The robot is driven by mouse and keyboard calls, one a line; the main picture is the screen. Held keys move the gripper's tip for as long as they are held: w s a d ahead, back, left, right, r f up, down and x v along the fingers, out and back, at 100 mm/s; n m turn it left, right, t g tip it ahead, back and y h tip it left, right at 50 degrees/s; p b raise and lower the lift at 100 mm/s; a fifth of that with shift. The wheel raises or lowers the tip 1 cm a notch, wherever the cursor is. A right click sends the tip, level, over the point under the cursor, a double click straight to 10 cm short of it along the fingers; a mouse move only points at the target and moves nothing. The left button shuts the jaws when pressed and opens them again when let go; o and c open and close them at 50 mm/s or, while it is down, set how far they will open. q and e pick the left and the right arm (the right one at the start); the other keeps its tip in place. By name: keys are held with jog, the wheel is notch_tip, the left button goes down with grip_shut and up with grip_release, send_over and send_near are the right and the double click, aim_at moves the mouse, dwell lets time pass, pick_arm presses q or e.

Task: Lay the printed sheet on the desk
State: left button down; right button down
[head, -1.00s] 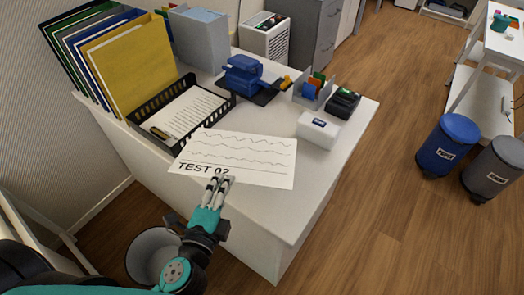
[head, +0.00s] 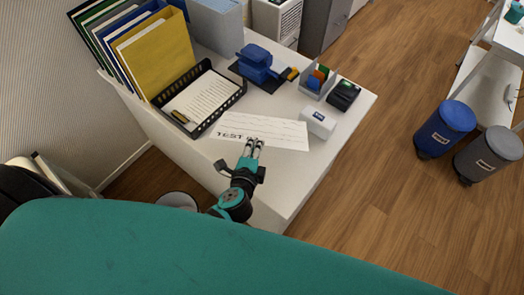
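The printed sheet (head: 275,135) is white with wavy lines and bold "TEST" lettering along its near side. It is over the front part of the white desk (head: 283,183), right of the black tray and left of the small white box. It looks strongly foreshortened, and I cannot tell whether it lies fully flat on the desk. My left gripper (head: 256,144) is at the sheet's near edge, its two pale fingers close together and shut on that edge. The fingertips partly hide the lettering. My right gripper is not in view.
A black tray (head: 229,104) with papers, upright folders (head: 157,56), a blue hole punch (head: 256,63), a small organizer (head: 317,82), a black device (head: 344,94) and a white box (head: 318,123) stand on the desk. Bins (head: 445,130) stand on the floor to the right.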

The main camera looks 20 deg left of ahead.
pick_arm(q)
notch_tip(320, 180, down, 9)
jog(key=b, duration=0.7)
jog(key=shift+b, duration=0.4)
jog(key=c, duration=1.6)
grip_release()
jog(key=shift+c, duration=0.2)
jog(key=a+v, duration=0.1)
jog(key=v, duration=0.7)
jog(key=shift+d, duration=0.5)
